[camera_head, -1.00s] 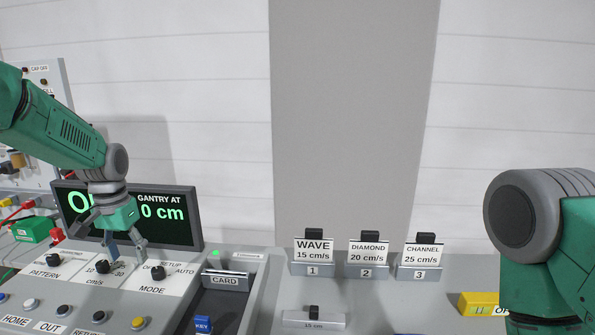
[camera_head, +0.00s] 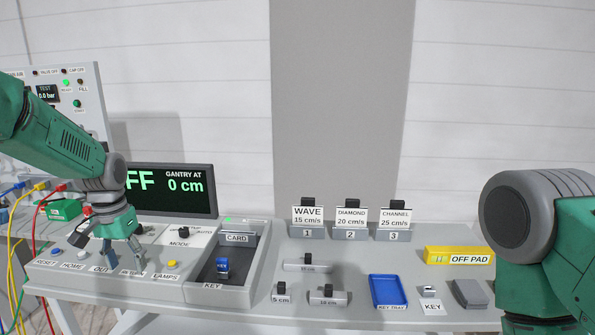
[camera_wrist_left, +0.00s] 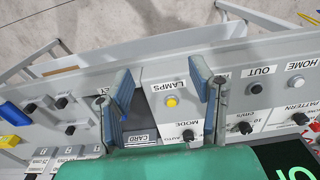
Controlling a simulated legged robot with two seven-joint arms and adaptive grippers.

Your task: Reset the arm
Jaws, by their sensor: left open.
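My green left arm comes in from the left in the head view, and its left gripper (camera_head: 122,262) is open over the front button row of the control panel (camera_head: 150,285). In the left wrist view the two fingers (camera_wrist_left: 165,85) are apart with nothing between them. The yellow LAMPS button (camera_wrist_left: 172,102) shows below in the gap; it also shows in the head view (camera_head: 170,263). The gripper hides part of the panel's knobs and labels. My right arm (camera_head: 535,230) stands at the right edge; its gripper is out of view.
A display (camera_head: 185,185) reads "FF" and 0 cm behind the panel. A recess (camera_head: 208,268) holds a blue key (camera_head: 222,266). The counter's middle has free room.

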